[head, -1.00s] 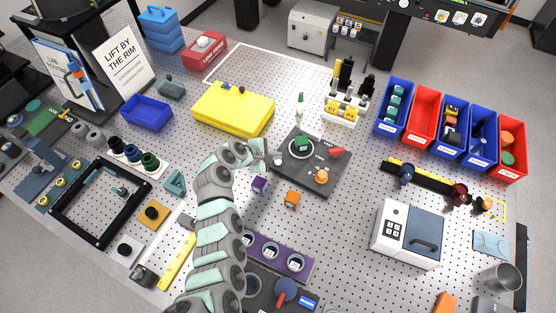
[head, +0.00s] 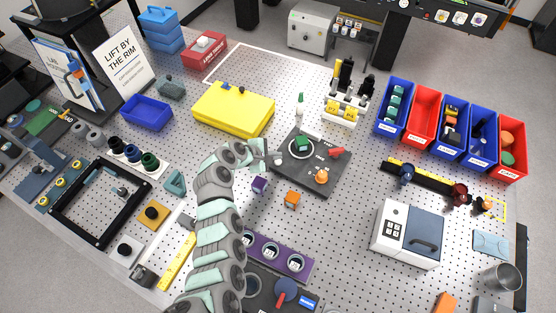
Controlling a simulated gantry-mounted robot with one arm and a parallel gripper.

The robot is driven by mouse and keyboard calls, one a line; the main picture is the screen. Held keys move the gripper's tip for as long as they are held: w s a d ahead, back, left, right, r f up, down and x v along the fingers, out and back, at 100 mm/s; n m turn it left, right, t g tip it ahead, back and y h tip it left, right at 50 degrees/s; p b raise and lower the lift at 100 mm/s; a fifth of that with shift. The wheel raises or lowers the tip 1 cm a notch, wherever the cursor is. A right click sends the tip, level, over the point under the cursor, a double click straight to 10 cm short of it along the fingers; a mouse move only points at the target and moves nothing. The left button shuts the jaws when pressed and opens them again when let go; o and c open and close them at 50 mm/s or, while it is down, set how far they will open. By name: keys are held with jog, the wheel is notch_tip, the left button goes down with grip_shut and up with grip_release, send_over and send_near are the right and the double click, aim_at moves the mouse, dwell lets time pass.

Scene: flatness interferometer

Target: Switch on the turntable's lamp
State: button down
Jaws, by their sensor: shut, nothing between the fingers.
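The turntable (head: 327,164) is a dark grey square unit in the middle of the table. A green block (head: 302,145) sits on its round platter. A red lever or switch (head: 337,152) is at its right, and an orange knob-like part (head: 321,176) is near its front corner. Which of these belongs to the lamp is too small to tell. My gripper (head: 275,160) is at the turntable's left edge, shut and empty. I cannot tell whether it touches the unit.
A purple block (head: 259,184) and an orange block (head: 292,199) lie in front of the turntable. A yellow case (head: 233,109) is behind my gripper. Coloured bins (head: 421,117) stand at the right back. Bare perforated table (head: 340,225) lies right of the orange block.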

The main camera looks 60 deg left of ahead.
aim_at(276, 162)
dwell(0.4)
jog(key=shift+f, duration=0.45)
jog(key=shift+f+b, duration=0.35)
jog(key=shift+b, duration=0.1)
dwell(0.4)
jog(key=shift+r, duration=0.1)
jog(key=shift+r+p, duration=0.7)
jog(key=shift+r, duration=0.05)
jog(key=shift+r, duration=0.1)
notch_tip(276, 162, up, 6)
jog(key=p, duration=0.4)
jog(key=shift+p, duration=0.3)
